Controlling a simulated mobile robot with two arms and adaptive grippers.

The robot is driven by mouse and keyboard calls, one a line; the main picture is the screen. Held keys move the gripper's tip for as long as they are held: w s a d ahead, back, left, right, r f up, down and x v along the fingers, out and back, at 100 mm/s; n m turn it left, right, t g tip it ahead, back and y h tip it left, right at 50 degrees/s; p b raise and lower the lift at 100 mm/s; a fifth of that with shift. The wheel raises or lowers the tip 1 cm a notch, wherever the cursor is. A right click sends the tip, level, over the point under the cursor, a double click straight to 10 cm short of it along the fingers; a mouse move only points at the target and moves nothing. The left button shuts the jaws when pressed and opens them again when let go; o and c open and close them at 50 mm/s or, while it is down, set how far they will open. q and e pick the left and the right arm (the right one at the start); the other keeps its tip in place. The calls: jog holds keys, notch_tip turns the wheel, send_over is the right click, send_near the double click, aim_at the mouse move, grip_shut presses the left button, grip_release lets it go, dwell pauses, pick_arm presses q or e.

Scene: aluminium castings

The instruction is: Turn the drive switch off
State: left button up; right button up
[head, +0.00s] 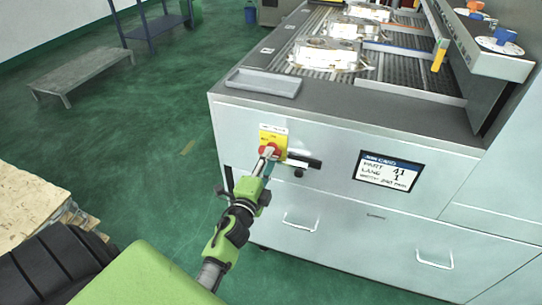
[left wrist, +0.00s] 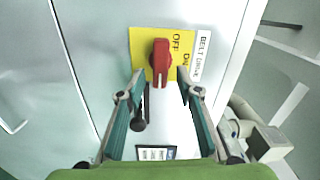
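The drive switch is a red rotary knob (head: 269,151) on a yellow plate (head: 273,135) on the machine's front panel. In the left wrist view the red knob (left wrist: 160,62) lies lengthwise up and down the picture, with a pale mark at its lower end. The yellow plate (left wrist: 143,40) shows "OFF" beside the knob; other lettering is partly hidden. A white label (left wrist: 201,56) reads "BELT DRIVE". My left gripper (head: 268,158) is at the switch; its fingers (left wrist: 160,76) are open, one on each side of the knob, with visible gaps. My right gripper is out of view.
A dark bar with a round black knob (head: 298,172) sits just right of the switch. A job card display (head: 388,172) is farther right, with drawer handles (head: 300,222) below. A grey tray (head: 263,82) and castings (head: 328,55) lie on top.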

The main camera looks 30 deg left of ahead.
pick_arm(q)
jog(key=shift+r+v, duration=0.2)
jog(key=shift+v, duration=2.6)
jog(key=s+d+f+n+g+h, duration=0.1)
jog(key=s+d+f+n+g, duration=0.2)
jog(key=f, duration=0.9)
jog(key=s+d+f+n+g+h, duration=0.1)
jog(key=s+d+f+g, duration=0.4)
jog(key=f, duration=0.7)
jog(key=s+d+f+n+h, duration=0.1)
jog(key=s+d+f+n, duration=0.3)
jog(key=f, duration=0.8)
jog(key=s+f+n+g, duration=0.1)
jog(key=s+f+g, duration=0.2)
jog(key=s, duration=0.7)
jog(key=s+f+n+g, duration=0.1)
jog(key=s+f+g, duration=0.1)
jog(key=s+f, duration=0.6)
jog(key=s+f+n+g+h, duration=0.1)
jog(key=s+f+g, duration=0.2)
jog(key=s, duration=1.1)
notch_tip(320, 180, down, 3)
jog(key=shift+s+a+r+n+g, duration=0.2)
jog(key=shift+a+n+g, duration=0.1)
jog(key=shift+a, duration=0.1)
jog(key=shift+w, duration=0.1)
